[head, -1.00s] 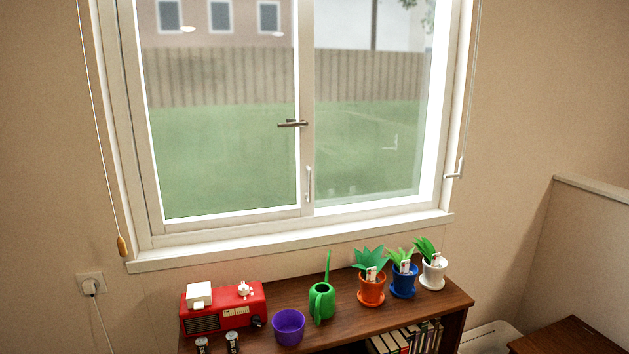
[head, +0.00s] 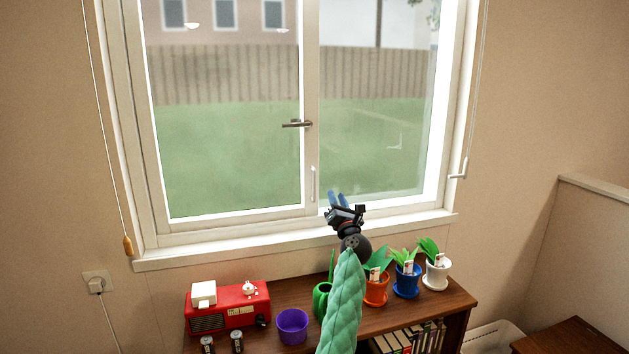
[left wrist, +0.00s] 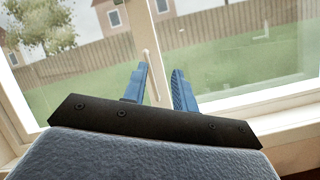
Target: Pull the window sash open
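The window has a white frame and two glass panes side by side. A white vertical pull handle (head: 313,183) sits low on the middle stile of the window sash (head: 309,150), and a dark lever (head: 297,124) sits higher on it. My left gripper (head: 338,199) is in front of the lower window, just right of the pull handle in the head view. In the left wrist view its blue fingers (left wrist: 162,85) are apart with nothing held, and the pull handle (left wrist: 151,68) shows beyond the gap, nearer the left finger. My right gripper is not in view.
Below the sill (head: 300,238) stands a brown shelf (head: 336,335) with a red radio (head: 228,308), a purple pot (head: 292,326), a green watering can (head: 321,298) partly behind my arm, and several potted plants (head: 406,280). Blind cords hang at both sides.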

